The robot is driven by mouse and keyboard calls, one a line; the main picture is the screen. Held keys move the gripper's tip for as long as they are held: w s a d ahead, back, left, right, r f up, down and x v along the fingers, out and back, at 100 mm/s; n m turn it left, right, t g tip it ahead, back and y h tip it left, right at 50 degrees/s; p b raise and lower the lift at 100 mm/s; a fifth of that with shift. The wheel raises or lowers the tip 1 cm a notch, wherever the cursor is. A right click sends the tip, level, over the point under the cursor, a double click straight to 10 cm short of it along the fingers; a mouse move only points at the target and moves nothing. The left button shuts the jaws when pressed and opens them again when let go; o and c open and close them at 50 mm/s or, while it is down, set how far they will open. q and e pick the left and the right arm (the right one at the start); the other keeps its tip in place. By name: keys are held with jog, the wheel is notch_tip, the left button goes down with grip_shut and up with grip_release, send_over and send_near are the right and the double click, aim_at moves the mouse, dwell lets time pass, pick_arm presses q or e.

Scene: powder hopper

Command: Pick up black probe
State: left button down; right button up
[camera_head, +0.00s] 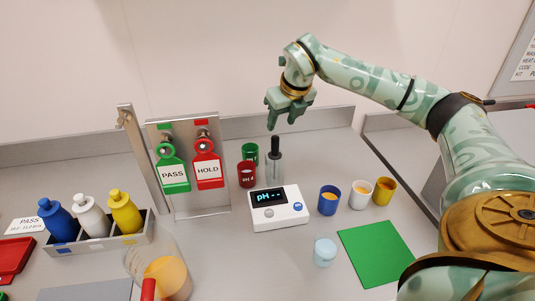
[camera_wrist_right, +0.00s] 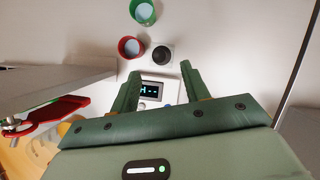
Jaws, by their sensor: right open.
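The black probe (camera_head: 274,147) stands upright in a grey holder (camera_head: 274,167) behind the white pH meter (camera_head: 279,208). In the right wrist view, the probe's round dark top (camera_wrist_right: 162,54) shows just beyond the fingertips. My right gripper (camera_head: 283,120) is open and empty, pointing down above the probe and apart from it. In the wrist view its two green fingers (camera_wrist_right: 160,70) are spread, with the meter's display (camera_wrist_right: 152,91) seen between them. My left gripper is not in view.
Red (camera_head: 246,174) and green (camera_head: 250,152) cups stand close left of the probe. PASS (camera_head: 174,174) and HOLD (camera_head: 208,171) tags hang on a metal panel further left. Blue (camera_head: 328,200), white (camera_head: 360,195) and yellow (camera_head: 384,191) cups stand right. A green mat (camera_head: 375,253) lies front right.

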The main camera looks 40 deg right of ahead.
aim_at(276, 137)
jog(key=x, duration=0.5)
jog(key=shift+d+b, duration=0.1)
jog(key=shift+b, duration=0.3)
jog(key=shift+b+x, duration=0.65)
jog(key=shift+x, duration=2.15)
jog(key=shift+s+a, duration=0.2)
jog(key=c, duration=0.9)
